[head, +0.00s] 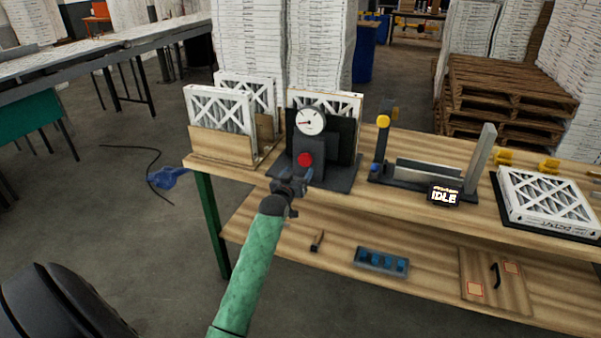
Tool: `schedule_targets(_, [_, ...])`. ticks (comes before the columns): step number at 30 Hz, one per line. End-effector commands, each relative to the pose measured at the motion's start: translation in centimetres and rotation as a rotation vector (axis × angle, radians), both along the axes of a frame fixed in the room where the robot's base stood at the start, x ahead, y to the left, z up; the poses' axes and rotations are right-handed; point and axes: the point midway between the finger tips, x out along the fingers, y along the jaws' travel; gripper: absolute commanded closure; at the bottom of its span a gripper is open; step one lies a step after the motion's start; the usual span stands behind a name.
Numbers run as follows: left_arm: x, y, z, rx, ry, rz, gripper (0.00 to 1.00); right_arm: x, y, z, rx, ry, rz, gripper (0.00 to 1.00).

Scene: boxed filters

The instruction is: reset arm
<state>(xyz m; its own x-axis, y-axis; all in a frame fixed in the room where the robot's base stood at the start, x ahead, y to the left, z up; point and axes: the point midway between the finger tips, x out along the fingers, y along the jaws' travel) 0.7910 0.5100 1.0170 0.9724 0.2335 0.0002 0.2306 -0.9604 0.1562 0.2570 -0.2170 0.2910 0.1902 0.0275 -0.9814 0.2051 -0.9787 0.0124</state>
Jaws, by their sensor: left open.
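My left gripper (292,187) is at the end of the green-sleeved arm, in the middle of the head view. It is at the front edge of the workbench, just in front of the dark gauge stand (312,168). The stand carries a round white dial (310,121) and a red button (305,159). The gripper is open and I see nothing held in it. Its fingertips are small and dark against the stand, so I cannot tell whether they touch it. My right gripper is not in view.
White-framed filters stand in a wooden box (216,146) at left; another is behind the gauge. A fixture with an IDLE display (444,196) and a flat filter (548,203) are to the right. The lower shelf holds a blue tray (382,262). Pallets (505,95) stand behind.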

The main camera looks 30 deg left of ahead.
Motion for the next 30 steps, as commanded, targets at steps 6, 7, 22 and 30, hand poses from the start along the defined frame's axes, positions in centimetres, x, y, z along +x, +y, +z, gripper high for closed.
schedule_targets(6, [-0.8, -0.2, 0.1, 0.0, -0.001, 0.0, 0.32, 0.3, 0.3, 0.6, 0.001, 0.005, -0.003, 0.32])
schedule_targets(7, [-0.8, -0.2, 0.1, 0.0, -0.001, 0.0, 0.32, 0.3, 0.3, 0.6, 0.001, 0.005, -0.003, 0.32])
schedule_targets(22, [-0.8, -0.2, 0.0, 0.004, 0.003, 0.0, 0.32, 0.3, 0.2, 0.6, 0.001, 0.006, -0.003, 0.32])
schedule_targets(30, [0.1, -0.9, -7.8, 0.032, 0.239, -0.009, 0.32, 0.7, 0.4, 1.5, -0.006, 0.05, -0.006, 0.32])
